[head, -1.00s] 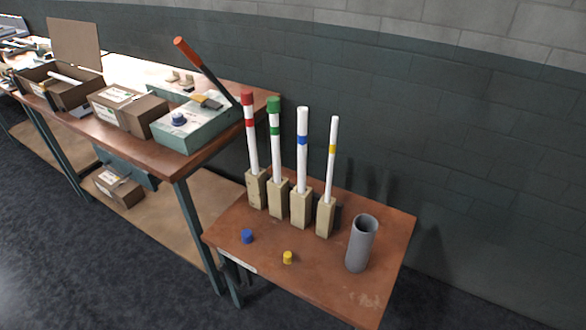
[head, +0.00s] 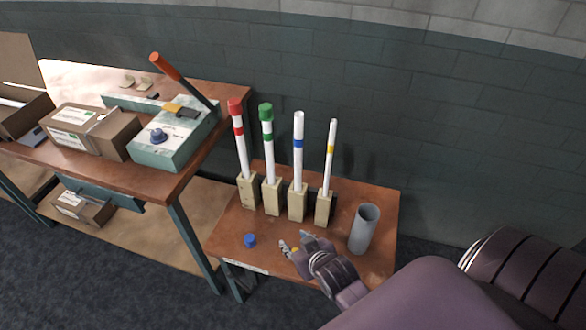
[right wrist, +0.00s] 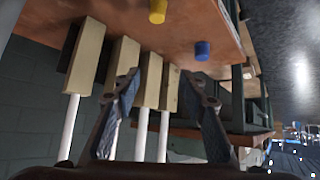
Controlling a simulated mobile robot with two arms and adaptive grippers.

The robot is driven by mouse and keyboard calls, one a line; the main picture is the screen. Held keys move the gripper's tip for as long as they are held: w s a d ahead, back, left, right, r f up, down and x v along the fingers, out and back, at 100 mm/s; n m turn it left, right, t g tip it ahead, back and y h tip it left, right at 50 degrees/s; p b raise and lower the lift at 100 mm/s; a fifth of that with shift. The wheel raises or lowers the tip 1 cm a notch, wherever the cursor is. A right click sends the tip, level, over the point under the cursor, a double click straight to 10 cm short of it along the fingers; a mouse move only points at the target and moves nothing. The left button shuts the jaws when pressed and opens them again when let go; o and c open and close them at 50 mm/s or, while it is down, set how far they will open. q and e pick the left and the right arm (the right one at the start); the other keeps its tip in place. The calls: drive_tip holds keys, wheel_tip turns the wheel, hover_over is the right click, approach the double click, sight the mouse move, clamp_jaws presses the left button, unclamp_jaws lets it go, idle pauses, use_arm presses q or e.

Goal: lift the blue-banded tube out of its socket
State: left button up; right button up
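The blue-banded tube (head: 298,160) stands upright in a wooden socket block (head: 297,203), third from the left in a row on the small table. It is white with an uncapped top. My right gripper (head: 297,242) is open and empty over the front of the table, in front of the sockets and apart from the tube. In the right wrist view the scene is upside down. My open fingers (right wrist: 158,88) show there in front of the row of blocks, and the blue-banded tube's block (right wrist: 121,62) is partly behind one finger. My left gripper is not in view.
Red-banded (head: 241,155), green-banded (head: 268,155) and yellow-banded (head: 329,165) tubes stand alongside. A grey cylinder (head: 364,230) is at the right. A blue cap (head: 250,240) lies at the front; a yellow cap (right wrist: 158,11) is near my gripper. A workbench with boxes (head: 95,130) stands left.

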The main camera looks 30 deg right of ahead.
drive_tip(key=w+d+r+m+t+h, duration=0.1)
drive_tip(key=w+d+r+t, duration=0.25)
drive_tip(key=w+r, duration=0.35)
drive_tip(key=m+t+h+p, duration=0.2)
drive_tip(key=t+h, duration=0.1)
drive_tip(key=t, duration=0.1)
approach(300, 146)
drive_tip(key=x, duration=0.4)
drive_tip(key=p+x, duration=0.1)
drive_tip(key=x, duration=0.5)
drive_tip(key=shift+w+p, duration=0.15)
drive_tip(key=shift+p, duration=0.25)
drive_tip(key=shift+w+d+f, duration=0.1)
drive_tip(key=shift+w+d, duration=0.1)
drive_tip(key=shift+w, duration=0.3)
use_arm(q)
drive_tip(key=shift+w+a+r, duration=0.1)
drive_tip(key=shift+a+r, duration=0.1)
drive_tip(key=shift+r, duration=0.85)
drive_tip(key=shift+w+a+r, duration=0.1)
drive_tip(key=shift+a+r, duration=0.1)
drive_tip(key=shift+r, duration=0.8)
use_arm(e)
clamp_jaws()
